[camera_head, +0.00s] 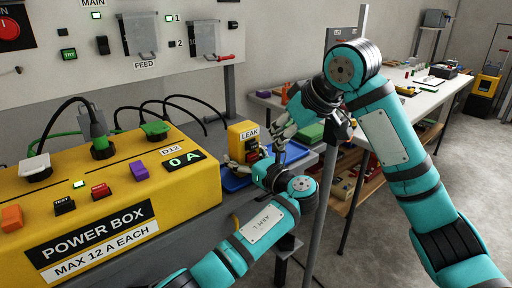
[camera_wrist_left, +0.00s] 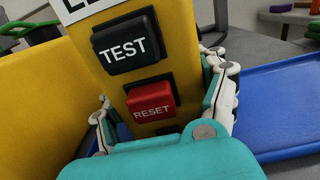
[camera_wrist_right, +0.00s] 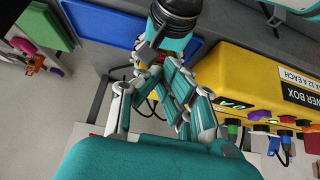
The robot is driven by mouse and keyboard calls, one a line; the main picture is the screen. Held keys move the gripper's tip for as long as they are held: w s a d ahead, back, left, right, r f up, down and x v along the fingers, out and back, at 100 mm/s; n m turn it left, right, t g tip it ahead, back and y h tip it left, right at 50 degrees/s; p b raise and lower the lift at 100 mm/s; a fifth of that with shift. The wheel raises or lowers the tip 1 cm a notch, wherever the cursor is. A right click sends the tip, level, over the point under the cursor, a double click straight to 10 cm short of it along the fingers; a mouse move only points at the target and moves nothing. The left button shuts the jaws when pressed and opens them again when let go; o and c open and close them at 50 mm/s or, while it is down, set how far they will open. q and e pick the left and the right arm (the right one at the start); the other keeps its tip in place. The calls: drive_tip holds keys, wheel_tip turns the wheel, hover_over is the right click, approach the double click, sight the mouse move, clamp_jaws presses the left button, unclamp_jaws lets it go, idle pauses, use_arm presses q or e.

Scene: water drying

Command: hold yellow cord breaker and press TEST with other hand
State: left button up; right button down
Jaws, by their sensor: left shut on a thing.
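The yellow cord breaker (camera_head: 237,146), labelled LEAK, stands upright just right of the power box. My left gripper (camera_head: 254,160) is shut around its sides. In the left wrist view the breaker (camera_wrist_left: 183,48) fills the middle between the fingers, with the black TEST button (camera_wrist_left: 126,43) above the red RESET button (camera_wrist_left: 152,100). Both buttons are uncovered there. My right gripper (camera_head: 284,128) hangs pointing down, just right of the breaker in the head view. Its fingers also show in the right wrist view (camera_wrist_right: 158,82), where they overlap my other arm and partly hide the breaker.
The yellow power box (camera_head: 190,190) fills the left, with buttons, plugs and a black TEST button (camera_head: 63,205) of its own. A blue tray (camera_head: 293,152) lies beside the breaker. A wall panel (camera_head: 105,50) stands behind. A white bench (camera_head: 400,80) is at the back right.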

use_arm(q)
drive_tip(key=shift+s+d, duration=0.1)
drive_tip(key=shift+d, duration=0.15)
use_arm(e)
drive_tip(key=shift+a+v, duration=0.2)
drive_tip(key=shift+v, duration=0.9)
drive_tip(key=shift+r, duration=0.2)
use_arm(q)
drive_tip(key=o, duration=1.5)
